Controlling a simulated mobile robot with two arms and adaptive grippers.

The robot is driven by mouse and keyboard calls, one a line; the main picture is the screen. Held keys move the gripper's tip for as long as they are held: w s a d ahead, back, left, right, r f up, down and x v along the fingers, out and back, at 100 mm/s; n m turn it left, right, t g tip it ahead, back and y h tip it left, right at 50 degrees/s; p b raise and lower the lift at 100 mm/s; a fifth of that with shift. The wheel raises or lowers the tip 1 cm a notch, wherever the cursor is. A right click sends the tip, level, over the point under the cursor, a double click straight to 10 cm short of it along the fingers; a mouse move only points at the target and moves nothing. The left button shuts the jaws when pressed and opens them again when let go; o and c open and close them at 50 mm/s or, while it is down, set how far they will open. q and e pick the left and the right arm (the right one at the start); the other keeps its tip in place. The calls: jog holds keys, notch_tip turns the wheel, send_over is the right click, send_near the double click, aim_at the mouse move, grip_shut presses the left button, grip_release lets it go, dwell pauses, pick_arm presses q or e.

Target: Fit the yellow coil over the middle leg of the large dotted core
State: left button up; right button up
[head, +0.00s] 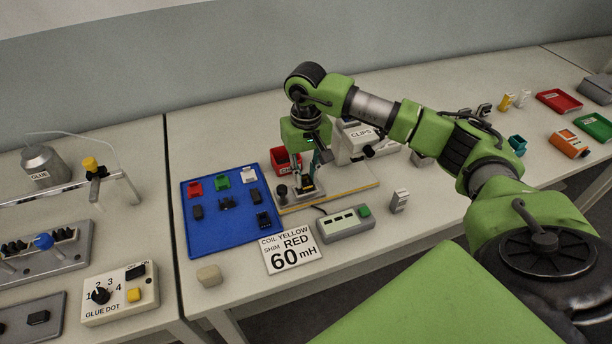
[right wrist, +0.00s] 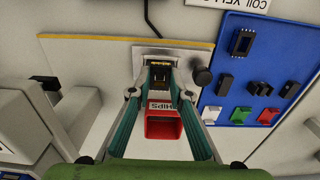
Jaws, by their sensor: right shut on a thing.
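My right gripper (head: 310,188) points down over the small metal fixture (right wrist: 151,50) on the yellow-edged board. In the right wrist view the gripper's fingertips (right wrist: 160,68) are closed on a small dark and yellowish piece. I take it to be the yellow coil (right wrist: 160,73), mostly hidden between the fingers. A dark core shows only in part at the fixture; its dot and middle leg cannot be made out. I cannot tell whether the coil is around the leg or above it. My left gripper is not in view.
The blue mat (head: 196,243) at the left holds red, green and white coils and several black cores. A red chips bin (head: 281,162) stands close behind the fixture. A grey box with a green button (head: 345,224) and a sign (head: 291,251) lie in front.

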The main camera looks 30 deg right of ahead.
jog(key=shift+s+a+f, duration=0.15)
jog(key=shift+s+f, duration=0.25)
jog(key=shift+f, duration=0.3)
jog(key=o, duration=1)
jog(key=shift+o, duration=0.2)
jog(key=shift+w+f, duration=0.25)
jog(key=shift+w, duration=0.05)
jog(key=shift+r, duration=0.15)
